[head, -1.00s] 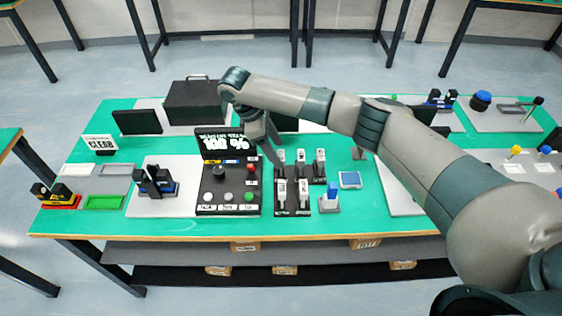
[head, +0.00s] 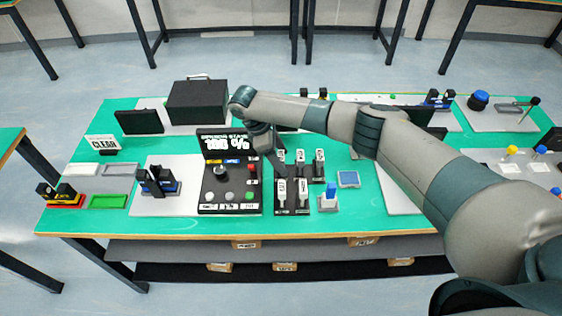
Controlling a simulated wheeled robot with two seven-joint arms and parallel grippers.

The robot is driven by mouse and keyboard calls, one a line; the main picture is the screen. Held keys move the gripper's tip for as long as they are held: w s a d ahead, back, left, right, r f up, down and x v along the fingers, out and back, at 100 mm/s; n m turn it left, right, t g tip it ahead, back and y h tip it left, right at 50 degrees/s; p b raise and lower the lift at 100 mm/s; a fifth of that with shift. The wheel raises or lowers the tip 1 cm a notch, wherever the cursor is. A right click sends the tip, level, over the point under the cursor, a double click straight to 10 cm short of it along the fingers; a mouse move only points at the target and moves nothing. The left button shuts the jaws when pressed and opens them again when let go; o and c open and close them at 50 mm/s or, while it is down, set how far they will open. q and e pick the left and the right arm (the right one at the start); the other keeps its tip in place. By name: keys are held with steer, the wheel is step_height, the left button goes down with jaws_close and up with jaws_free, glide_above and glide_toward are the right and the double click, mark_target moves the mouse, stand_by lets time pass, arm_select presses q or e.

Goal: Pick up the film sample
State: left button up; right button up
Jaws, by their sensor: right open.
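A black rack (head: 293,208) stands near the middle of the green bench. It holds several upright white labelled pieces (head: 281,189) in two rows. Their labels are too small to read, so I cannot tell which one, if any, is the film sample. My right gripper (head: 279,166) is open and points down beside the rack's back left corner. It is close to the back row, but I cannot tell whether it touches anything. My left gripper is out of view.
A black control panel (head: 207,208) with a lit display (head: 222,145) stands left of the rack. My right arm crosses above the bench's right half. Green surface shows at the front edge.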

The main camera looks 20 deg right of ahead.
steer(key=c, duration=1.1)
steer(key=shift+r, duration=0.1)
step_height(320, 180, up, 9)
steer(key=b, duration=0.2)
steer(key=shift+f+b, duration=0.2)
steer(key=shift+b, duration=0.15)
steer(key=shift+r, duration=0.65)
